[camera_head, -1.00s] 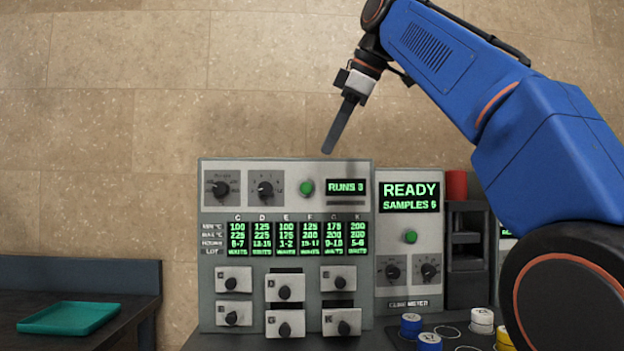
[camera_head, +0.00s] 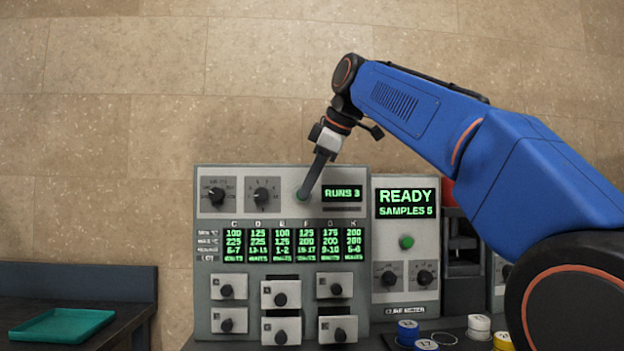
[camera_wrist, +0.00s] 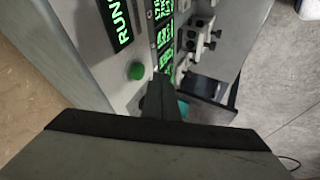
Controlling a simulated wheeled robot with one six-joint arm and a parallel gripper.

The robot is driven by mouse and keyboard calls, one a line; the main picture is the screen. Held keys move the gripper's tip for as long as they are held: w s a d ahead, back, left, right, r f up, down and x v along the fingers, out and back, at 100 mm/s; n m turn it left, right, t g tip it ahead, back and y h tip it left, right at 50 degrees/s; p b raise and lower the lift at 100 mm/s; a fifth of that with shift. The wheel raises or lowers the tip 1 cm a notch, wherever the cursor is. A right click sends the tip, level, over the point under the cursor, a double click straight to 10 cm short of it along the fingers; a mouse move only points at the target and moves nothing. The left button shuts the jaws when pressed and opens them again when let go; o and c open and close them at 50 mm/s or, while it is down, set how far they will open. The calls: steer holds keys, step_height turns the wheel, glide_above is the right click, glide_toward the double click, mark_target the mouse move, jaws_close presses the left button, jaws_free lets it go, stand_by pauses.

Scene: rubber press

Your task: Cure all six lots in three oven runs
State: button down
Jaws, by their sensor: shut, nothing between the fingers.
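The grey oven panel (camera_head: 205,240) has two black dials (camera_head: 216,196), a green button (camera_head: 301,196), a display reading RUNS 3 (camera_head: 342,194) and a lot table (camera_head: 293,243) whose columns all read WAITS. Below are six small drawers with black knobs, including the upper left drawer (camera_head: 228,287) and lower right drawer (camera_head: 339,328). My gripper (camera_head: 304,190) is shut and empty, pointing down at the green button and partly covering it. In the wrist view the fingertips (camera_wrist: 163,92) are beside the button (camera_wrist: 136,71); contact cannot be told.
A cure meter (camera_head: 405,285) stands at right, its screen (camera_head: 406,204) reading READY, SAMPLES 5. Blue (camera_head: 408,328), white (camera_head: 480,323) and yellow (camera_head: 503,340) pucks sit at lower right. A teal tray (camera_head: 62,327) lies on a dark bench at left. My arm covers the right side.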

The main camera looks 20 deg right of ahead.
steer(key=shift+w+d, duration=0.15)
steer(key=shift+w, duration=0.4)
steer(key=shift+w+d, duration=0.15)
steer(key=shift+w, duration=0.4)
steer(key=shift+w, duration=0.15)
